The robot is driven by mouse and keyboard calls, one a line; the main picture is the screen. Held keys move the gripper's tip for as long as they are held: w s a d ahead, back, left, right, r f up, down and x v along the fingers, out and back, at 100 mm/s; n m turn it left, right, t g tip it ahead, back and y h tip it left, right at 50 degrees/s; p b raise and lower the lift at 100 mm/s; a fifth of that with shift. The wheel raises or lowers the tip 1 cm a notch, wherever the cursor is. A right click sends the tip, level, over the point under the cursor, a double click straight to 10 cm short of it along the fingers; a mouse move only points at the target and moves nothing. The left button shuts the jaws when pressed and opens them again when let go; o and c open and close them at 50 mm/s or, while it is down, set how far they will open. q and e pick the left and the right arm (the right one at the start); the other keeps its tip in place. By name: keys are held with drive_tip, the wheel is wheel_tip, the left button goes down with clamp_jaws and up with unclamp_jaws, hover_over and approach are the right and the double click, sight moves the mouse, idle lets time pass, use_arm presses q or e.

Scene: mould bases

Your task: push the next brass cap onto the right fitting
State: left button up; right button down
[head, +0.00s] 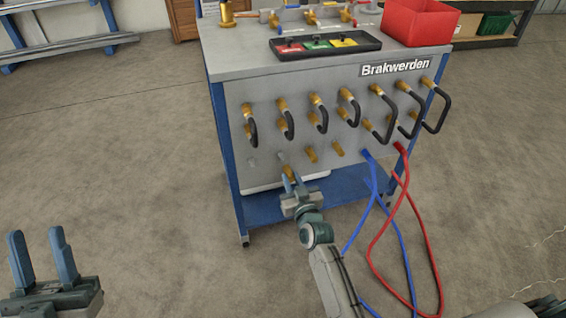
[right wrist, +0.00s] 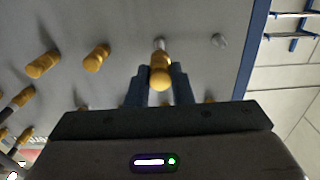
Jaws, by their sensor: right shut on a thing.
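My right gripper (head: 289,183) is shut on a brass cap (right wrist: 160,74) in front of the lower row of the grey panel (head: 215,150). The cap also shows in the head view (head: 288,172). A steel fitting (right wrist: 159,44) is in line with the cap's far end; I cannot tell whether they touch. Brass caps (head: 311,154) (head: 338,148) sit on the two positions to the right. My left gripper (head: 37,240) is open and empty, low at the left.
Black hoses (head: 288,123) loop from brass fittings above the lower row. Blue hoses (head: 402,255) and red hoses (head: 373,255) hang at the right. On the bench top are a black tray (head: 325,54) and a red bin (head: 420,22).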

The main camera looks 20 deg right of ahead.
drive_tip(key=shift+s+d+b, duration=0.1)
drive_tip(key=shift+s+b, duration=0.5)
drive_tip(key=shift+s, duration=2.15)
